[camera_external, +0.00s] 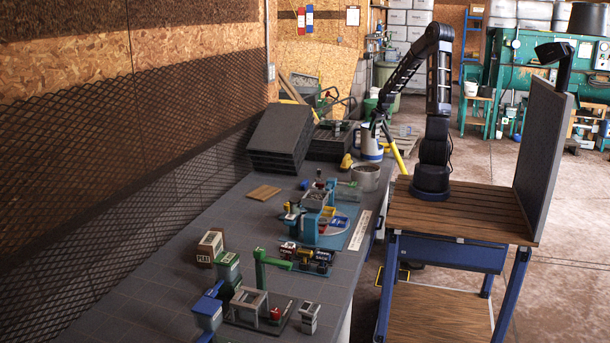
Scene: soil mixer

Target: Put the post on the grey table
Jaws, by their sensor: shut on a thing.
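My gripper (379,120) is small and dark at the end of my arm, above the far right end of the grey table (170,250). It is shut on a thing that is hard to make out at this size. A slanting yellow bar (397,152), which looks like the post, runs down and right from just below the fingers, beside the table's right edge. I cannot tell exactly where the fingers meet it. A white and blue jug (371,146) stands just below and left of my gripper.
A grey pot (366,177) and stacked black trays (280,138) stand on the table's far part. Model machines, including a blue one (313,224) and a green one (262,262), fill its middle and front. The left strip along the mesh wall is mostly clear.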

